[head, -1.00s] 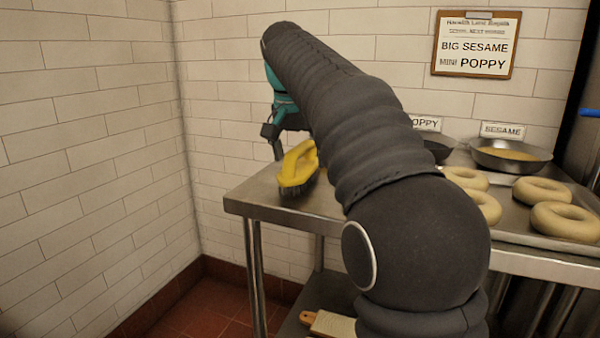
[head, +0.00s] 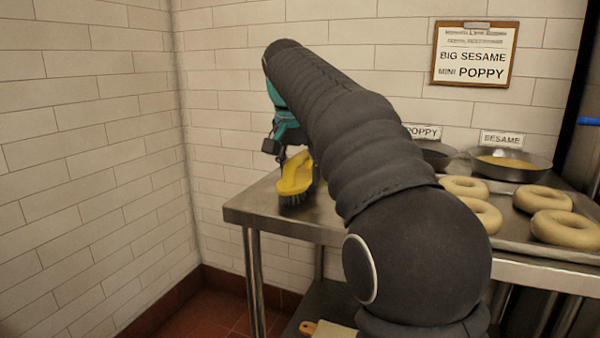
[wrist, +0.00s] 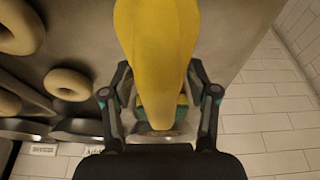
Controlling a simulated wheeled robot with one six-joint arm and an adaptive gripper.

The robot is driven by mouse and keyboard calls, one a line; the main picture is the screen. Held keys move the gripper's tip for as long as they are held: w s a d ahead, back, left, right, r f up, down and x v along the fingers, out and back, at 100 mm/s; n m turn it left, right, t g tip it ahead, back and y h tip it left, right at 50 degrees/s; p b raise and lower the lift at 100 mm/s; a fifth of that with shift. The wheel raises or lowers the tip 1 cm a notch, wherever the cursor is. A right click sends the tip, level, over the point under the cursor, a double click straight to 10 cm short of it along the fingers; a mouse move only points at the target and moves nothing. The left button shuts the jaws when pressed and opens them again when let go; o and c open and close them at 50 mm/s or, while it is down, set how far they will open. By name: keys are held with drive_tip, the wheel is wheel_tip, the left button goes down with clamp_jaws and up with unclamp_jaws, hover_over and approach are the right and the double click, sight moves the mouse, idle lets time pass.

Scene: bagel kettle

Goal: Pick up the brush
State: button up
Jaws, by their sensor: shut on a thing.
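The brush (head: 296,178) has a yellow body and dark bristles. In the head view it is over the left end of the steel table, bristles down and tilted. I cannot tell whether the bristles touch the table. My gripper (head: 288,151) is at its far end, partly hidden behind my arm. In the wrist view the yellow brush (wrist: 157,45) lies between the two fingers of my gripper (wrist: 160,98), which is shut on it.
A tray of bagels (head: 568,229) is on the right of the steel table (head: 270,213). Pans stand behind it, one with sesame (head: 510,165). A brick wall (head: 90,150) is at the left. A wooden-handled thing (head: 308,327) is on the lower shelf.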

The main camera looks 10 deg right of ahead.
sight(301, 153)
wheel_tip(301, 153, up, 5)
drive_tip(key=shift+f+p, duration=0.1)
drive_tip(key=shift+p, duration=0.85)
drive_tip(key=s+d+r, duration=0.5)
drive_tip(key=d+r, duration=0.1)
drive_tip(key=d, duration=0.4)
drive_tip(key=shift+d+p, duration=0.3)
drive_tip(key=shift+p, duration=0.15)
drive_tip(key=o, duration=0.5)
drive_tip(key=shift+c, duration=1.4)
drive_tip(key=shift+s, duration=0.1)
